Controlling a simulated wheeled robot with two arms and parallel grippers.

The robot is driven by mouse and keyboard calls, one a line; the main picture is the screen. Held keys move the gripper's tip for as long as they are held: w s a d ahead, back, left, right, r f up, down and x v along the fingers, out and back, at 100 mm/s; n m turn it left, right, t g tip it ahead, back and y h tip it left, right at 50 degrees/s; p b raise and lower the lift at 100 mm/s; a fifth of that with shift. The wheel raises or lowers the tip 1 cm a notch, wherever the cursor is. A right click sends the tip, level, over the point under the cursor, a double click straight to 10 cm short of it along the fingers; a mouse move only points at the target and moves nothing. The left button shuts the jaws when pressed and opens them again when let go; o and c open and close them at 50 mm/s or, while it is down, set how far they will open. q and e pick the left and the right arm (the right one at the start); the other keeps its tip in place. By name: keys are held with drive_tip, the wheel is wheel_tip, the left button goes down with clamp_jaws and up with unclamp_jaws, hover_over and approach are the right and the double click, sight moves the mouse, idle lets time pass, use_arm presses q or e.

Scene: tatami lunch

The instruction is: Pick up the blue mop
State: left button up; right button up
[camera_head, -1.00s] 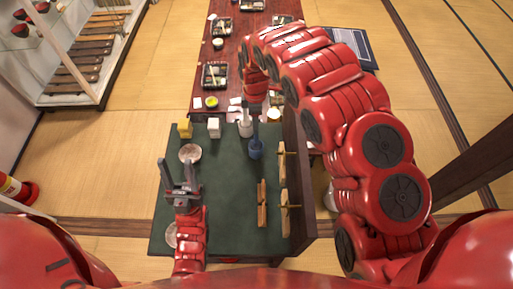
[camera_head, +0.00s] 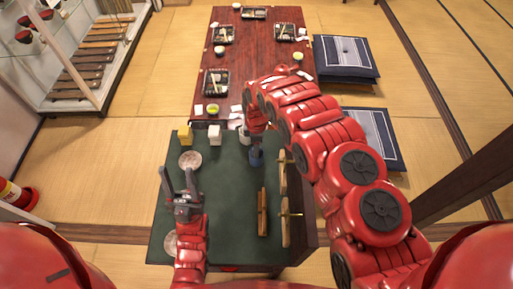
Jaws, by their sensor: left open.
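A small blue object (camera_head: 255,158), which looks like the blue mop, stands near the far right part of the green-topped surface (camera_head: 222,200). My right arm reaches in from the right, and its end (camera_head: 256,122) is just above the blue object. The right gripper's fingers are too small and hidden to tell whether they are open, or whether they touch it. My left gripper (camera_head: 178,180) is open and empty above the left side of the green surface, well away from the blue object.
A yellow block (camera_head: 185,134), a white block (camera_head: 215,135) and a round plate (camera_head: 190,160) sit at the back left. Wooden pieces (camera_head: 262,212) lie at the right. A long table (camera_head: 245,70) with lunch trays is beyond. Cushions (camera_head: 345,55) lie to its right.

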drive_tip(key=shift+w+f, duration=0.1)
drive_tip(key=shift+f, duration=0.1)
clamp_jaws()
idle(0.3)
drive_tip(key=shift+r, duration=0.15)
